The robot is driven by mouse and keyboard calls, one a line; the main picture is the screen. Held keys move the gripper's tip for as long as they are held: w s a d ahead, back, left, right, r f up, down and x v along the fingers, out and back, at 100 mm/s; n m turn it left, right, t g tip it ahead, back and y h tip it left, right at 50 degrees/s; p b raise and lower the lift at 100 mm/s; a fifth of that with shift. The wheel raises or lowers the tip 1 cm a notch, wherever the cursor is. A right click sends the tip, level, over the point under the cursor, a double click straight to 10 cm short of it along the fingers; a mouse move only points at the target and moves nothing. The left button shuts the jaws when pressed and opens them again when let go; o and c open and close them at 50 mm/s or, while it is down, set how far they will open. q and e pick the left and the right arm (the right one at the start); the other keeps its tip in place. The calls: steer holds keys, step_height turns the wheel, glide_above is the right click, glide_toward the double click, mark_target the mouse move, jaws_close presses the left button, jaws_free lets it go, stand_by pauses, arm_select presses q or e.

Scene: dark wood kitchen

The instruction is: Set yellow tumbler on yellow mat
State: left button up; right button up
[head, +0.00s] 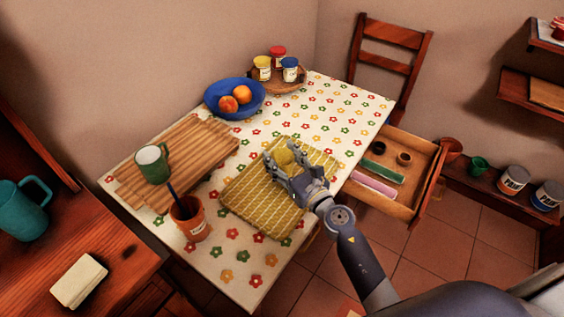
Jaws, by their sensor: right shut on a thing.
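The yellow tumbler (283,157) is between the fingers of my right gripper (280,164), which is shut on it. The tumbler is over the upper part of the yellow mat (252,199). The mat lies at an angle on the flowered tablecloth. The fingers and the viewing angle hide the tumbler's base, so I cannot tell whether it touches the mat. My left gripper is not in view.
A wooden board (205,150) lies left of the mat. A green mug (152,165) and a terracotta pot (190,217) stand near it. A blue bowl (222,108) of fruit and a round tray (292,87) with jars are behind. An open drawer (404,185) sticks out at right.

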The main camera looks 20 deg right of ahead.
steer(key=shift+f, duration=0.1)
steer(key=shift+f, duration=0.1)
steer(key=shift+f, duration=0.15)
steer(key=o, duration=1.1)
steer(key=shift+r, duration=0.25)
steer(key=b+v, duration=0.2)
steer(key=v, duration=0.8)
steer(key=shift+s+d+f, duration=0.15)
steer(key=shift+s, duration=0.2)
steer(key=shift+s+d+b, duration=0.15)
steer(key=shift+s+b, duration=0.15)
steer(key=shift+s, duration=0.3)
